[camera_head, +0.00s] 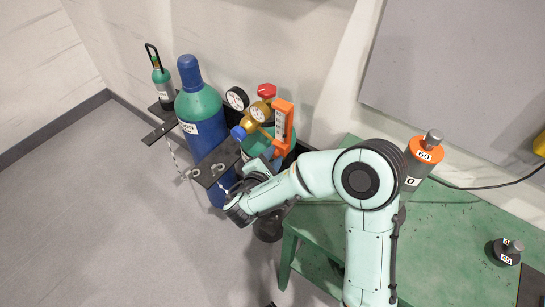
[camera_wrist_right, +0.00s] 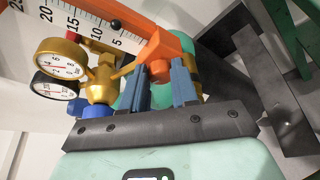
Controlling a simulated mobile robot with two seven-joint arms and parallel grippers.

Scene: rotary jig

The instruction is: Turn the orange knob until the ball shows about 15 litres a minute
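The orange flowmeter (camera_head: 283,124) stands upright beside the brass regulator in the head view. In the right wrist view its white scale (camera_wrist_right: 85,22) runs to the upper left, and the dark ball (camera_wrist_right: 116,23) sits between the 5 and 10 marks. The orange knob (camera_wrist_right: 158,66) is at the flowmeter's lower end. My right gripper (camera_wrist_right: 161,68) has its two blue fingers apart, with the tips at either side of the knob; I cannot tell whether they touch it. In the head view my right gripper (camera_head: 238,207) is partly hidden by its own wrist. My left gripper is not in view.
The gold regulator with two gauges (camera_wrist_right: 62,58) is close left of the fingers. A blue-green cylinder (camera_head: 203,115) and a dark bracket (camera_head: 217,163) stand nearby. A green table (camera_head: 450,210) with weights is at right. The grey floor at left is clear.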

